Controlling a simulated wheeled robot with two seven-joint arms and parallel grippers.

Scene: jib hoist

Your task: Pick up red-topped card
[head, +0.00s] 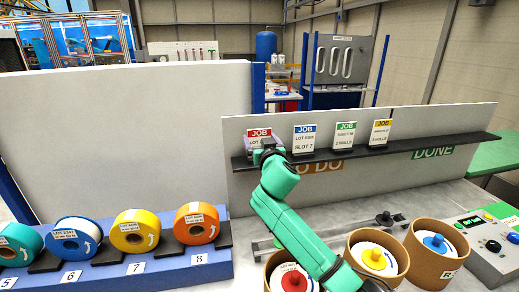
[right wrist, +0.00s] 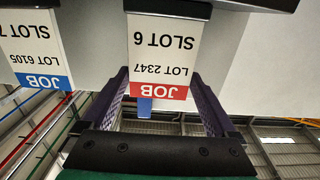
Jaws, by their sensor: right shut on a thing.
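The red-topped card (head: 258,137) stands at the left end of the black ledge (head: 330,157) on the white board. In the right wrist view the card (right wrist: 160,50) appears upside down and reads JOB, LOT 2347, SLOT 6. My right gripper (head: 268,150) is at the card, hiding its lower part in the head view. In the wrist view its dark purple fingers lie along the card's two side edges, shut on it. The card's far end still meets the dark ledge at the picture's top. My left gripper is not in view.
Blue-topped (head: 304,137), green-topped (head: 343,138) and yellow-topped (head: 380,132) cards stand to the right on the ledge. Below are round brown tubs (head: 432,250), a control box (head: 487,240) and a blue rack (head: 150,275) with several coloured rolls. The ledge's right end is clear.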

